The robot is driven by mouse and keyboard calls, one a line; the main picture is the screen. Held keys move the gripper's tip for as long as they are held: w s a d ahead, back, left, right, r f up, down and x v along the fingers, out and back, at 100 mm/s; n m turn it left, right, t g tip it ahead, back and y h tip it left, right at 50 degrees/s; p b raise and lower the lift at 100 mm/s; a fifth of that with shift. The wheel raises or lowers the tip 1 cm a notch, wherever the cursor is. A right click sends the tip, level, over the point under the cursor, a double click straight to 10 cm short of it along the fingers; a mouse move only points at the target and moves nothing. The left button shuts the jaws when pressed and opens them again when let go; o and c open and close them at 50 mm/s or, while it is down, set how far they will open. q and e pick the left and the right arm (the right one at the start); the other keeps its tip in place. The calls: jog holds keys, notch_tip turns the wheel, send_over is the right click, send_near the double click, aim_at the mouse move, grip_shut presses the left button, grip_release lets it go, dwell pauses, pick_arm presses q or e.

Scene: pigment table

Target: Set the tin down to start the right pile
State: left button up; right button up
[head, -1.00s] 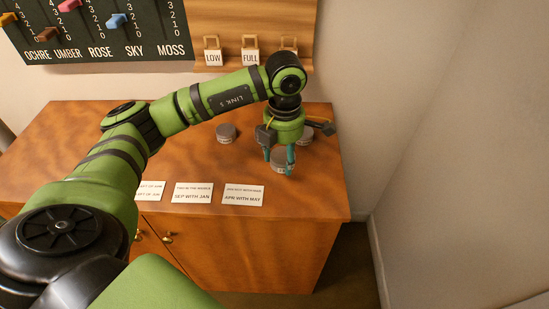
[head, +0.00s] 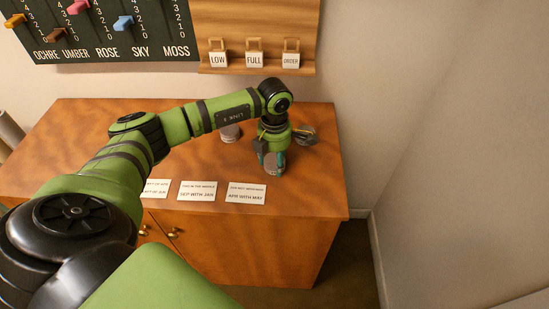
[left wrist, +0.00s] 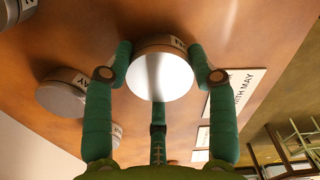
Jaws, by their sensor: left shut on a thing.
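My left gripper (head: 272,163) is over the right part of the wooden table, pointing down. It is shut on a round grey tin. In the left wrist view the held tin (left wrist: 160,78) sits between the green fingers, its pale flat face toward the camera and part of a label on its side. In the head view the fingers hide most of it. I cannot tell whether it touches the table. Another tin (left wrist: 62,94) with a label ending in "AY" stands close beside it. My right gripper is not in view.
A grey tin (head: 230,133) stands behind my arm on the table (head: 310,190). Paper cards lie along the front edge, including "APR WITH MAY" (head: 246,192) and "SEP WITH JAN" (head: 197,191). A wooden rack (head: 230,25) hangs on the wall.

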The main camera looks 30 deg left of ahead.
aim_at(275, 160)
pick_arm(q)
jog(key=shift+f, duration=0.2)
jog(key=o, duration=1.2)
jog(key=shift+r, duration=0.1)
jog(key=shift+r, duration=0.2)
jog(key=shift+w+r, duration=0.1)
jog(key=shift+r, duration=0.15)
notch_tip(275, 160, up, 12)
jog(key=b, duration=0.3)
jog(key=shift+f, duration=0.25)
